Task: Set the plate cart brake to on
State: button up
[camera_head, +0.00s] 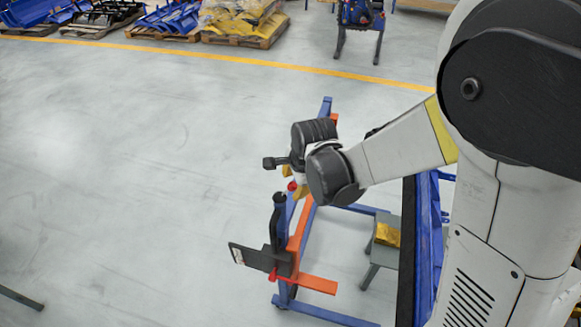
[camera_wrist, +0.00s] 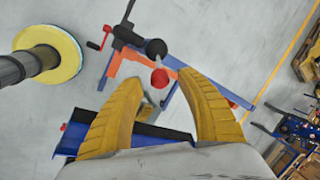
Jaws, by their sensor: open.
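The plate cart has a blue frame (camera_head: 327,108) with an orange bar (camera_head: 318,284), seen below my arm in the head view. A red ball knob (camera_head: 292,186) stands near a black upright handle (camera_head: 279,215). In the wrist view, the red knob (camera_wrist: 160,78) appears between my yellow fingertips, and a black rounded top (camera_wrist: 156,48) is just beyond it. My gripper (camera_wrist: 160,80) is open, with clear space either side of the knob; I cannot tell how far above it the tips are. The brake's setting cannot be read from these views.
A black plate (camera_head: 262,259) juts left from the cart. A grey stool (camera_head: 373,255) with a yellow block (camera_head: 387,235) stands to its right. Loaded pallets (camera_head: 238,38) lie beyond the yellow floor line (camera_head: 230,59). The floor at left is mostly clear.

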jog(key=shift+x, duration=1.1)
grip_shut()
